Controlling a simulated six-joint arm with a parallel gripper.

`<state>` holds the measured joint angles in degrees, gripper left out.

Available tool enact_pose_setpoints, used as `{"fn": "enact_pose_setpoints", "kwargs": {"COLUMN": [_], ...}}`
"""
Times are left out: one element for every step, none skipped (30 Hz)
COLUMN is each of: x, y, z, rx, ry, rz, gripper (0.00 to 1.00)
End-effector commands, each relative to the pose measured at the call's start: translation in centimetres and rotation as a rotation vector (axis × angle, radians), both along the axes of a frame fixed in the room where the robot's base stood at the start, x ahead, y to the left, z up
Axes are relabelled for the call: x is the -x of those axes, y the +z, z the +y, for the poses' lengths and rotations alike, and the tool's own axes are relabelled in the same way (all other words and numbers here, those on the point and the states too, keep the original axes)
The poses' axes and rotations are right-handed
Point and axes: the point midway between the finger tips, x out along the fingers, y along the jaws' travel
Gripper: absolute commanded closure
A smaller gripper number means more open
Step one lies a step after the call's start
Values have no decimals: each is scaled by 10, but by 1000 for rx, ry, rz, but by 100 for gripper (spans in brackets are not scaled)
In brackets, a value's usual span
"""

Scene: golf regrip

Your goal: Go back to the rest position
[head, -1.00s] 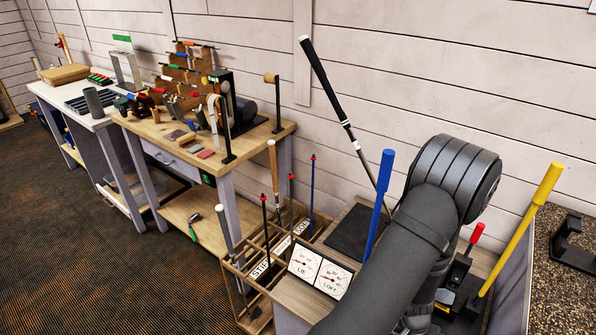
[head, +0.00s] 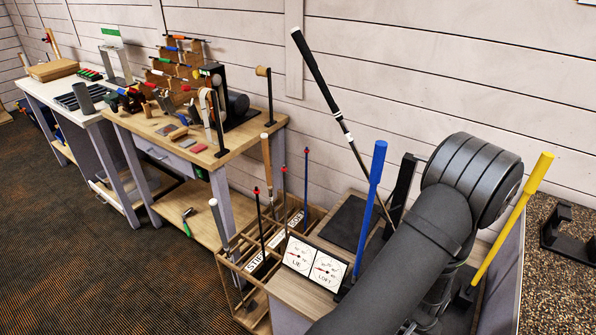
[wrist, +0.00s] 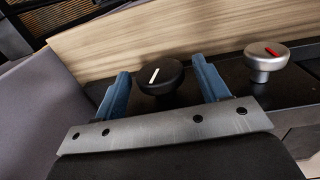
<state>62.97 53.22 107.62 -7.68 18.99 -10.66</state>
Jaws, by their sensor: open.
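My gripper (wrist: 160,66) shows in the wrist view with its two blue fingers apart. A round black knob with a white line (wrist: 160,76) appears between the fingertips; I cannot tell whether they touch it. Nothing is seen held. In the head view my own dark arm fills the lower right and hides the gripper.
A silver knob with a red mark (wrist: 267,60) sits to the right in the wrist view. In the head view a golf club (head: 323,75) leans upward beside a blue lever (head: 372,190). A yellow lever (head: 515,215) stands right of my arm. LIE and LOFT dials (head: 313,262) are in front.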

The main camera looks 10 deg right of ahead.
Motion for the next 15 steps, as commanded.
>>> {"fn": "enact_pose_setpoints", "kwargs": {"x": [0, 0, 0, 0, 0, -1, -1, -1, -1, -1, -1, -1, -1, -1, -1], "y": [0, 0, 0, 0, 0, 1, 7, 10, 14, 17, 19, 21, 23, 24, 25], "z": [-1, -1, -1, -1, -1, -2, -2, -2, -2, -2, -2, -2, -2, -2, -2], "rx": [-6, -10, -15, -19, -23, -25, -23, -23, -23, -23, -23, -23, -24, -24, -24], "ry": [-3, -2, -2, -2, -2, -1, 1, 1, 2, 2, 2, 1, 1, 1, 1], "rz": [-8, -14, -21, -28, -33, -40, -38, -37, -37, -38, -38, -37, -37, -37, -37], "gripper": [33, 33, 33, 33, 33, 33, 33, 33, 33, 33, 33, 33, 33, 33, 33]}}
